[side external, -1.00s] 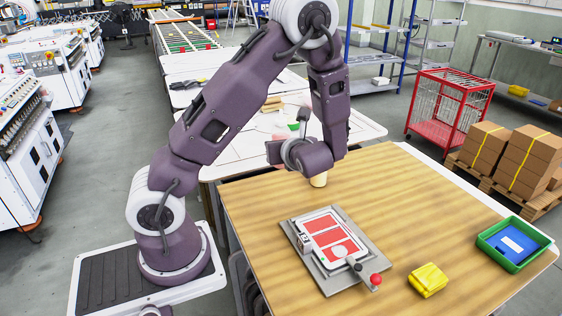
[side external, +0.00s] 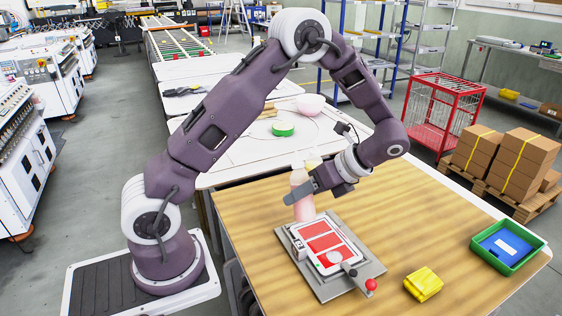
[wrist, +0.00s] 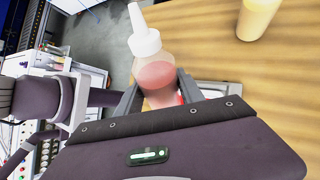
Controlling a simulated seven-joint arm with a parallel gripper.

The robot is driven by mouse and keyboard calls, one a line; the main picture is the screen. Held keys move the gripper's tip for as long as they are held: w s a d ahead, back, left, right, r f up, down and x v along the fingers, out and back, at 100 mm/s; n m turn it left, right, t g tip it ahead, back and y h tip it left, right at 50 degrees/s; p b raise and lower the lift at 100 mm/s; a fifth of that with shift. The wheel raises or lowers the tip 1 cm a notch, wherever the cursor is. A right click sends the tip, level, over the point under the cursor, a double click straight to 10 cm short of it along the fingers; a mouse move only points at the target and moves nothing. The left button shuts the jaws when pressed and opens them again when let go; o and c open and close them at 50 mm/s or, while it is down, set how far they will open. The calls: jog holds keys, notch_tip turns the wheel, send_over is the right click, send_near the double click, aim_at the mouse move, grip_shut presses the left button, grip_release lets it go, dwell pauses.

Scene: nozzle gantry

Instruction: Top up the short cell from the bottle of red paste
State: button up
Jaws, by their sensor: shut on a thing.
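The bottle of red paste (side external: 303,208) is clear with a white nozzle and stands roughly upright behind the cell fixture. In the wrist view the bottle (wrist: 157,75) shows pinkish-red paste in its lower part, nozzle upward. My gripper (side external: 300,190) is shut on its body; the wrist view shows both fingers (wrist: 158,88) beside it. I cannot tell whether its base touches the table. The white tray with red cells (side external: 322,243) lies on a grey plate (side external: 317,283).
A cream bottle (wrist: 257,14) stands close by. A lever with a red knob (side external: 371,284) is at the plate's near corner. A yellow cloth (side external: 424,283) and a green bin (side external: 507,245) lie to the right. The wooden table between is clear.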

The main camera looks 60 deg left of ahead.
jog(key=w+d+h, duration=0.1)
jog(key=d, duration=0.4)
jog(key=d+h, duration=0.2)
jog(key=d, duration=0.3)
jog(key=w+d+n+g+h, duration=0.1)
jog(key=d, duration=0.5)
jog(key=shift+w+d+r+h, duration=0.1)
jog(key=shift+w+r+h, duration=0.15)
jog(key=shift+w+h, duration=0.05)
jog(key=d+h, duration=0.1)
jog(key=h, duration=0.1)
jog(key=d+m+h, duration=0.1)
jog(key=d+h, duration=0.1)
jog(key=d+f+h, duration=0.1)
jog(key=h, duration=0.1)
jog(key=shift+d+m, duration=0.4)
jog(key=h, duration=0.2)
jog(key=a+m+h, duration=0.1)
jog(key=h, duration=0.1)
jog(key=r+m+h, duration=0.1)
jog(key=shift+a+g+h, duration=0.2)
jog(key=shift+g+h, duration=0.2)
jog(key=a+m+h, duration=0.1)
jog(key=h, duration=0.1)
jog(key=a+m+g+h, duration=0.1)
jog(key=h, duration=0.1)
jog(key=shift+a+r, duration=0.2)
jog(key=shift+r, duration=0.1)
jog(key=shift+o, duration=0.5)
jog(key=shift+a, duration=0.1)
